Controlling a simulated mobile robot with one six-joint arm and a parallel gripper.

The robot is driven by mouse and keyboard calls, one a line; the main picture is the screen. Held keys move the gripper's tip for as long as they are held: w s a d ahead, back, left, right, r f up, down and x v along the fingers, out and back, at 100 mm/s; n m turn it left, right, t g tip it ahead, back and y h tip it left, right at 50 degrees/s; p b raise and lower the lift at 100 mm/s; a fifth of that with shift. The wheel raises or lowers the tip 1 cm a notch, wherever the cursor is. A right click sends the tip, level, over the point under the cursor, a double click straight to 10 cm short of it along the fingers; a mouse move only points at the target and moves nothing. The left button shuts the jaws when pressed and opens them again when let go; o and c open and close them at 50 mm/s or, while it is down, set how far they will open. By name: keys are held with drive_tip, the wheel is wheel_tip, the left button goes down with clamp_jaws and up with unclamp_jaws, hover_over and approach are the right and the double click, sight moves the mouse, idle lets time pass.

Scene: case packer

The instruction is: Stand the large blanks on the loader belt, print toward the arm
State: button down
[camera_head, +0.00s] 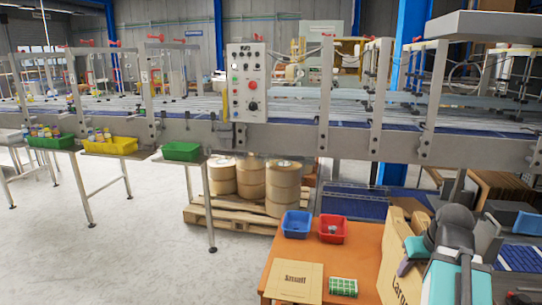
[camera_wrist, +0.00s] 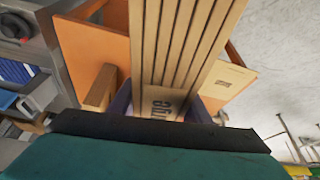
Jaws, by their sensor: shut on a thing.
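The large blanks (camera_head: 398,265) are brown cardboard sheets above the right end of an orange table, with part of a "Large" print visible in the head view. In the wrist view several sheets (camera_wrist: 190,40) run side by side, with dark print on a face near the jaws. My gripper (camera_head: 415,247) is shut on the blanks; its jaws (camera_wrist: 163,108) lie on either side of them in the wrist view. How many sheets are held, I cannot tell. A blue belt (camera_head: 520,257) shows at the right, partly behind my arm. Brown boards (camera_head: 492,188) stand farther back there.
The orange table (camera_head: 350,262) carries a blue bin (camera_head: 296,224), a red bin (camera_head: 332,231), a printed card (camera_head: 293,282) and a green-patterned box (camera_head: 343,286). The machine frame (camera_head: 290,140) spans behind. A pallet of rolls (camera_head: 252,180) stands beneath.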

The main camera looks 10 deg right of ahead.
drive_tip(key=w+a, duration=0.5)
drive_tip(key=a, duration=0.4)
drive_tip(key=w+a+r+n, duration=0.1)
drive_tip(key=w+a, duration=0.4)
drive_tip(key=a, duration=0.5)
drive_tip(key=w+a+r, duration=0.1)
drive_tip(key=w+a, duration=0.4)
drive_tip(key=a, duration=0.5)
drive_tip(key=shift+n+y, duration=0.3)
drive_tip(key=shift+n, duration=0.1)
drive_tip(key=s+f, duration=0.5)
drive_tip(key=f, duration=0.1)
drive_tip(key=shift+a+f, duration=0.15)
drive_tip(key=shift+f, duration=0.2)
drive_tip(key=shift+s+r, duration=0.1)
drive_tip(key=shift+r, duration=0.05)
wheel_tip(320, 180, up, 5)
drive_tip(key=p, duration=0.5)
drive_tip(key=shift+r+p, duration=0.15)
drive_tip(key=shift+p, duration=0.15)
